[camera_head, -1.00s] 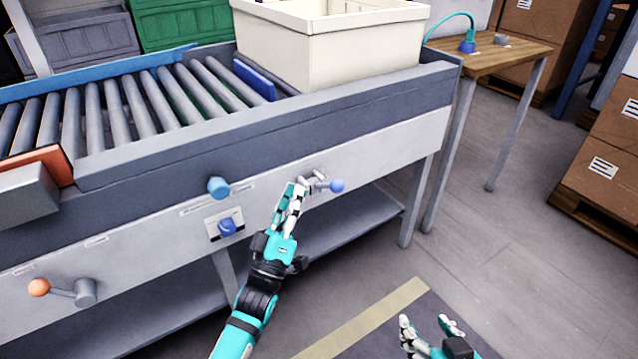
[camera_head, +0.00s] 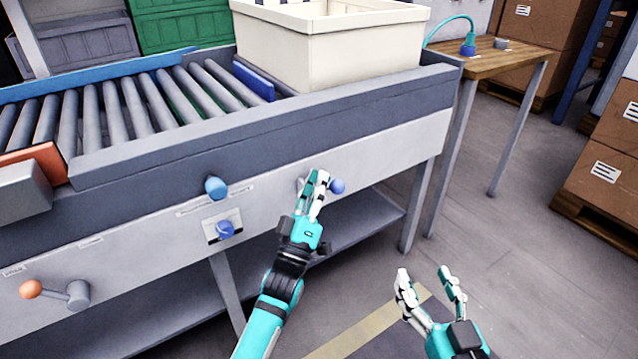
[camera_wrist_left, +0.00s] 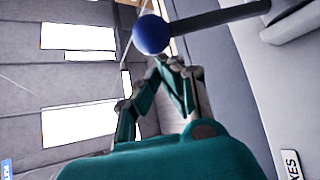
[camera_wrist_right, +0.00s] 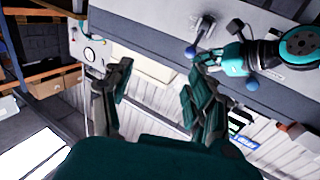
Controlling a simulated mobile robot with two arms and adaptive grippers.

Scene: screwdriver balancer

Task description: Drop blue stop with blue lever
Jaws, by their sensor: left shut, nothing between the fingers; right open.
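The blue stop (camera_head: 254,80) is a blue plate standing up from the conveyor rollers, beside the cream bin. The blue lever is on the conveyor's front panel, its blue ball (camera_head: 337,186) pointing right; my left gripper hides most of its rod. My left gripper (camera_head: 321,177) is shut and empty, its fingertips just left of the ball. In the left wrist view the ball (camera_wrist_left: 153,35) and dark rod (camera_wrist_left: 215,18) are just beyond the fingers; contact is unclear. My right gripper (camera_head: 425,271) is open and empty, lower right, away from the panel.
A blue knob (camera_head: 216,187) and a blue rotary switch (camera_head: 225,229) sit left of the lever. An orange-balled lever (camera_head: 31,289) is farther left. The cream bin (camera_head: 330,55) rests on the conveyor. A wooden table (camera_head: 500,58) stands right; the floor between is clear.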

